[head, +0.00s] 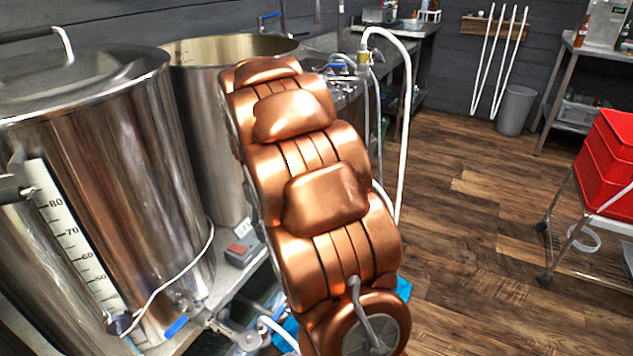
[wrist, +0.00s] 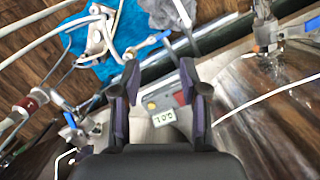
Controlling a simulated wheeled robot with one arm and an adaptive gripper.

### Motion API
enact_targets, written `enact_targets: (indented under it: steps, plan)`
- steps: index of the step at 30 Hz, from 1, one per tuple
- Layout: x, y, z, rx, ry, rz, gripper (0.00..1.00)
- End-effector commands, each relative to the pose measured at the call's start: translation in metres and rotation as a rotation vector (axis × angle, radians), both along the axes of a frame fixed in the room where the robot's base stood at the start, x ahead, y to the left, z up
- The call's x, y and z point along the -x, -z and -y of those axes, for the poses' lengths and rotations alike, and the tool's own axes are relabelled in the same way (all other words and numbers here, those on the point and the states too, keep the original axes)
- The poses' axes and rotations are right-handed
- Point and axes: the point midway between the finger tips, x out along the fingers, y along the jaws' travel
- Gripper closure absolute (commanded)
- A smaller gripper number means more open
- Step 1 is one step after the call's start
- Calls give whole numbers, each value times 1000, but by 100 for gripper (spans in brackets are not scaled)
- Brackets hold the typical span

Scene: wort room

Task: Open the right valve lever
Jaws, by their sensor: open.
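Several valves with blue levers show. A steel valve (wrist: 265,32) with a blue lever end (wrist: 312,24) is at upper right. In the head view, a blue lever (head: 176,327) sits low at the left kettle's outlet. I cannot tell for certain which is the right valve lever. My gripper (wrist: 159,80) is open and empty above the control box, apart from the levers. My copper-coloured arm hides it in the head view.
A steel kettle (head: 140,130) with a scale and an open kettle (head: 225,50) stand at left. A control box (wrist: 163,108) lies below my fingers. White hoses (wrist: 65,35) and a thin cable (wrist: 265,96) run nearby. The wooden floor (head: 480,210) at right is largely clear.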

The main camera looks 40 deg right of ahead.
Motion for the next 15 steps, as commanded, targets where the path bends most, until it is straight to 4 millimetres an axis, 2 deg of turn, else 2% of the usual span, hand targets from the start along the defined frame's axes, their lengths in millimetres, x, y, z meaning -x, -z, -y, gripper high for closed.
enact_targets:
  steps: [1,6,15]
  plan:
    - [-11,-6,16,1,9,3,56]
    - [-46,-11,64,11,23,31,56]
    - [-91,-6,151,18,37,79,56]
